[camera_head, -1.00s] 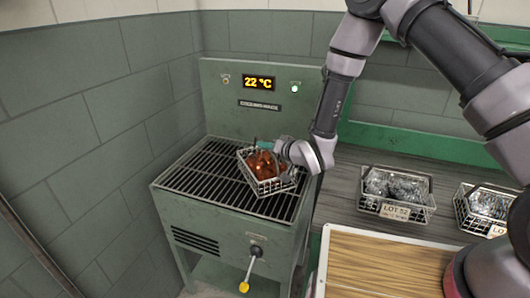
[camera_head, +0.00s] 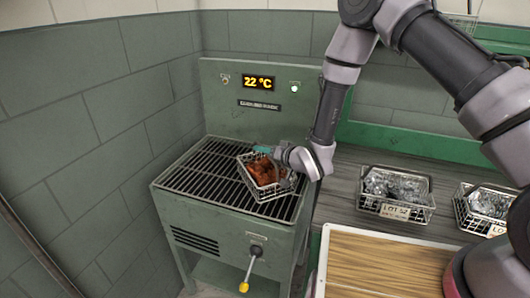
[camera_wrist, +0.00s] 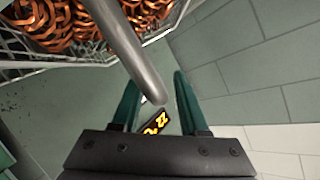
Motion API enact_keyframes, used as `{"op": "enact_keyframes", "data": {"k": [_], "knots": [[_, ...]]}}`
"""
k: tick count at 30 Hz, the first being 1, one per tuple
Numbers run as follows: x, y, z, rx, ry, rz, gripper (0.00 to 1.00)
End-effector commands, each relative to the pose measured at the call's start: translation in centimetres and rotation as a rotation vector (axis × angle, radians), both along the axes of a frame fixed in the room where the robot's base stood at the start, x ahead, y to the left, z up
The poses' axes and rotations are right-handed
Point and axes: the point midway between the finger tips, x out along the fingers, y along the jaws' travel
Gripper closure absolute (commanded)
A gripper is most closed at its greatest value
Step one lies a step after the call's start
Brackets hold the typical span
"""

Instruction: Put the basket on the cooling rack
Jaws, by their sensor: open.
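The wire basket (camera_head: 270,194) of copper-coloured springs (camera_head: 264,172) sits on the right part of the black-barred cooling rack (camera_head: 200,177), turned at an angle. In the wrist view its springs (camera_wrist: 90,22) and wire wall (camera_wrist: 60,64) show at the upper left. My gripper (camera_head: 264,149) is at the basket's back side, partly hidden by my wrist. In the wrist view my gripper (camera_wrist: 156,88) has its two teal fingers apart. A grey bar (camera_wrist: 128,50), apparently the basket's handle, reaches down between them, with gaps visible on both sides.
The rack's green back panel (camera_head: 225,115) carries a display (camera_head: 258,83) reading 22 °C. Two baskets of silvery parts (camera_head: 395,192) (camera_head: 487,208) stand on the bench at right. A wooden board (camera_head: 385,262) lies in front. The left part of the rack is bare.

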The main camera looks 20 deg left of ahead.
Motion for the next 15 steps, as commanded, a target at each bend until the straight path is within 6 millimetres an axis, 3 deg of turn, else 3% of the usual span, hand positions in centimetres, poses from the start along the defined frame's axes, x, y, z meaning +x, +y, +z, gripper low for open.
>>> {"op": "enact_keyframes", "data": {"k": [15], "knots": [[-5.5, -7.5, 3.1, -0.001, 0.002, -0.001, 0.56]]}}
